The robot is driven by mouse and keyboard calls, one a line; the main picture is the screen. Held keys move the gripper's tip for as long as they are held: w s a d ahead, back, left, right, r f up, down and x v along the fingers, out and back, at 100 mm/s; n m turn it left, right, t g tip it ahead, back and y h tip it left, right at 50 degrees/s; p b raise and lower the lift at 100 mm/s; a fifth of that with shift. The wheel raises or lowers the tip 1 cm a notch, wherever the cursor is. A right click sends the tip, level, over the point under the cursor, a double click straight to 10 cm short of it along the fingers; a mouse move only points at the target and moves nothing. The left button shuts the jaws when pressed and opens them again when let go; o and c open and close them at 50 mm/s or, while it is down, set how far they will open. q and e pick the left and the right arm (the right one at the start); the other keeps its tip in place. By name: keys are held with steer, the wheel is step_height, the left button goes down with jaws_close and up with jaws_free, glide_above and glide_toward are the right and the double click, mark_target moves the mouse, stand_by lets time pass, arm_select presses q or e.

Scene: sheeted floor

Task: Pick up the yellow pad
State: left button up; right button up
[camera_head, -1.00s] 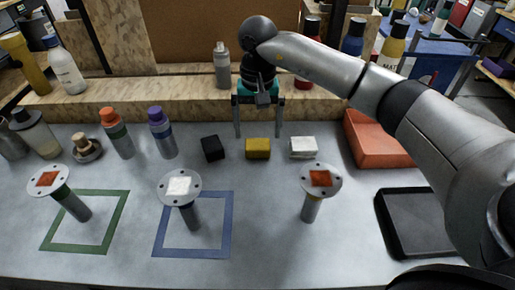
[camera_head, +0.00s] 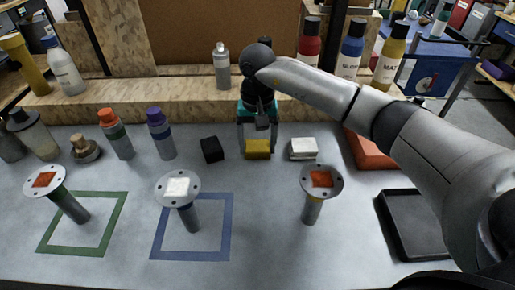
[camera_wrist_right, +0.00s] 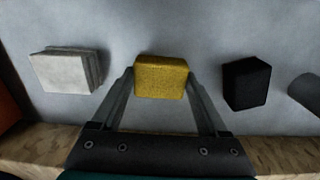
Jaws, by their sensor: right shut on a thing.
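The yellow pad (camera_head: 257,149) is a small block on the grey bench, between a black pad (camera_head: 212,149) and a white pad (camera_head: 303,149). My right gripper (camera_head: 258,146) is lowered over it from behind, with one finger on each side. In the right wrist view the yellow pad (camera_wrist_right: 161,76) sits between the two fingertips (camera_wrist_right: 160,82), which are shut on it. The white pad (camera_wrist_right: 66,70) and the black pad (camera_wrist_right: 246,83) lie apart on either side. It looks to be at bench height. My left gripper is not in view.
Several flanged posts stand in front, among them one with a white top (camera_head: 178,186) and one with an orange top (camera_head: 322,179). A black tray (camera_head: 412,250) and an orange bin (camera_head: 370,150) are at the right. Bottles (camera_head: 162,135) stand at the left. A wooden ledge (camera_head: 180,104) runs behind.

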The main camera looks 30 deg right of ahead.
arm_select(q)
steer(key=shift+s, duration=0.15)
arm_select(e)
steer(key=c, duration=0.5)
steer(key=shift+r, duration=0.1)
steer(key=shift+c, duration=0.2)
step_height(320, 180, up, 11)
steer(key=p, duration=0.2)
step_height(320, 180, up, 9)
steer(key=p, duration=0.1)
glide_above(257, 144)
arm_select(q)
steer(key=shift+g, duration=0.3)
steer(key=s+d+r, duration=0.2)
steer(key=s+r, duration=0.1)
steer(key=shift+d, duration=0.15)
arm_select(e)
steer(key=shift+s, duration=0.15)
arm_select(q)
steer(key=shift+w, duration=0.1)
arm_select(e)
steer(key=o, duration=0.8)
steer(key=c, duration=0.6)
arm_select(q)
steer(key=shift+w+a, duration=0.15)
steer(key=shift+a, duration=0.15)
arm_select(e)
steer(key=shift+c, duration=0.2)
